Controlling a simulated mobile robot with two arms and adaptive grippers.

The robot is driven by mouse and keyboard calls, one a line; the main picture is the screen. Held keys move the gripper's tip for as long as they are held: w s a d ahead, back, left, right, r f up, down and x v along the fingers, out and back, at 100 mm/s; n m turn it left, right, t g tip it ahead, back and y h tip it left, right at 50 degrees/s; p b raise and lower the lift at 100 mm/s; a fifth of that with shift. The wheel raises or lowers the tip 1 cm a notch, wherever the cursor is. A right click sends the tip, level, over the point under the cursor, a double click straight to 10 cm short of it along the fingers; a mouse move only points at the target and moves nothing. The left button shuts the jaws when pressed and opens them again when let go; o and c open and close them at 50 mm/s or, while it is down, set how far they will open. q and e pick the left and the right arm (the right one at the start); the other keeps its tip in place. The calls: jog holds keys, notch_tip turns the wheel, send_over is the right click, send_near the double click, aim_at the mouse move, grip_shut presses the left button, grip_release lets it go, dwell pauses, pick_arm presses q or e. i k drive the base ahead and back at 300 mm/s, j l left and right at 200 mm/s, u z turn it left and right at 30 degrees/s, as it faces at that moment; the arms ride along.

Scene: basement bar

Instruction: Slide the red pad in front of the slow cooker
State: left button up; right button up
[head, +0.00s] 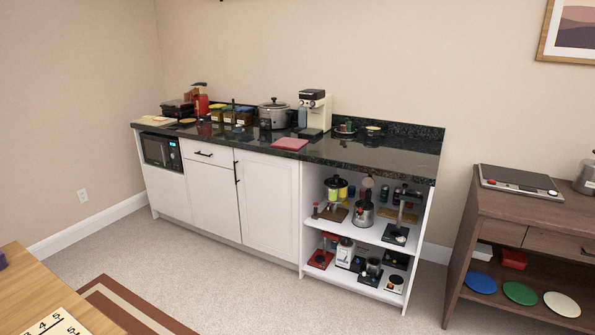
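The red pad (290,144) lies flat on the dark stone counter (385,159), near its front edge. The slow cooker (274,115), silver with a dark lid, stands behind the pad and a little to its left. The pad sits front-right of the cooker, apart from it. Neither of my grippers shows in the head view.
A cream coffee machine (319,107) stands right of the cooker. Jars (244,117) and a red bottle (201,104) stand to the left. The counter's right end is mostly clear. Open shelves (336,221) below hold several appliances. Carpeted floor lies in front.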

aim_at(295, 144)
jog(key=i+l+u, duration=0.1)
jog(key=i, duration=1.5)
jog(key=i+j, duration=0.1)
jog(key=i, duration=0.95)
jog(key=j+u, duration=0.05)
jog(key=j, duration=0.05)
